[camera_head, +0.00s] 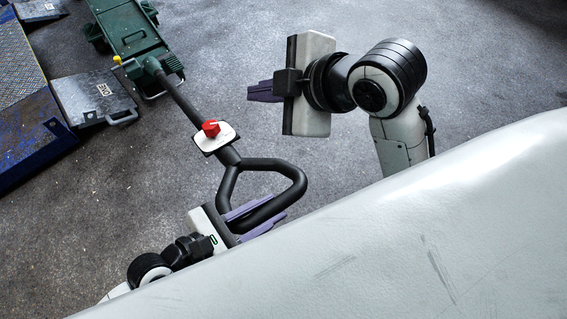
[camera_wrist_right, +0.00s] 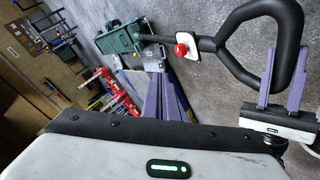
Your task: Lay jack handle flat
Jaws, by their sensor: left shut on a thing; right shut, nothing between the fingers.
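The green trolley jack (camera_head: 133,33) stands on the floor at the upper left of the head view. Its dark handle (camera_head: 181,98) slants from the jack down to the right, with a white plate and red knob (camera_head: 211,128) on it and a black loop grip (camera_head: 297,185) at its end. My left gripper (camera_head: 262,215) is shut on the loop grip, its purple fingers on either side of the bar. My right gripper (camera_head: 264,92) is shut and empty, right of the handle and apart from it. In the right wrist view, the jack (camera_wrist_right: 120,37) and loop (camera_wrist_right: 236,22) also show.
Shelving and red items (camera_wrist_right: 108,88) show at the left of the right wrist view. The floor around the handle is clear.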

